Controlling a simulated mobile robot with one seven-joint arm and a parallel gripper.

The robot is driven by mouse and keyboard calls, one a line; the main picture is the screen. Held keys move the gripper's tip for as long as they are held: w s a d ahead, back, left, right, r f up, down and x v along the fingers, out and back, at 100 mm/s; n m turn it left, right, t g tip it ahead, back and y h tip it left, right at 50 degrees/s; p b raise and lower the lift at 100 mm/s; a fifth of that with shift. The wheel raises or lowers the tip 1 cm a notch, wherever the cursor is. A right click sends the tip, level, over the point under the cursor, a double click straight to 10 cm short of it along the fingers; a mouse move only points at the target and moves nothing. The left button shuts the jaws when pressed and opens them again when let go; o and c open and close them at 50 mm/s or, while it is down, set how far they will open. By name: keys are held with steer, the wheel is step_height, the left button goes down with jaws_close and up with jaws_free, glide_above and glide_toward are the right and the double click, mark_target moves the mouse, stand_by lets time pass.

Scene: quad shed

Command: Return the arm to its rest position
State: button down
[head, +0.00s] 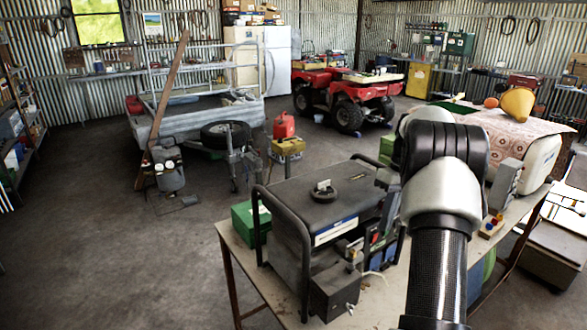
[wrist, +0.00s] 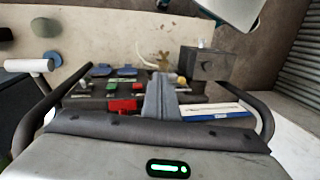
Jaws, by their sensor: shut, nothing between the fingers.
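My arm (head: 440,190) rises in front of the table on the right of the head view, with a black joint and a pale metal collar. My gripper (wrist: 160,82) shows in the middle of the wrist view as grey fingers close together, shut and empty. Its body with a green light fills the bottom of that view. Beyond the fingers lies the panel of the generator (wrist: 125,106), with red, green and blue fittings. I cannot tell whether the fingers touch it. In the head view the gripper is not clearly visible.
The black-framed generator (head: 315,200) stands on the table (head: 290,292), beside a green box (head: 248,222). A grey box (head: 506,182) and patterned cloth (head: 490,128) are right of my arm. A trailer (head: 205,110) and red quad (head: 350,92) stand behind. The left floor is mostly clear.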

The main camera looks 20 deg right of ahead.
steer(key=s+a+r+t+h, duration=0.1)
steer(key=s+a+r, duration=0.2)
steer(key=a+r, duration=0.25)
steer(key=s+a+r+m+t+h, duration=0.1)
steer(key=s+a+r, duration=0.2)
steer(key=a+r, duration=0.25)
steer(key=s+a+r+t+h, duration=0.1)
steer(key=s+a+r, duration=0.25)
steer(key=a, duration=0.35)
steer(key=s+a+m+t, duration=0.1)
steer(key=s+a, duration=0.5)
steer(key=s, duration=0.2)
steer(key=s+a+t, duration=0.2)
steer(key=s+a, duration=0.3)
steer(key=s, duration=0.3)
steer(key=shift+s+a+f+m+t+y, duration=0.25)
steer(key=shift+a+f+m+t+y, duration=0.05)
steer(key=shift+a+m+y, duration=0.1)
steer(key=shift+d, duration=0.1)
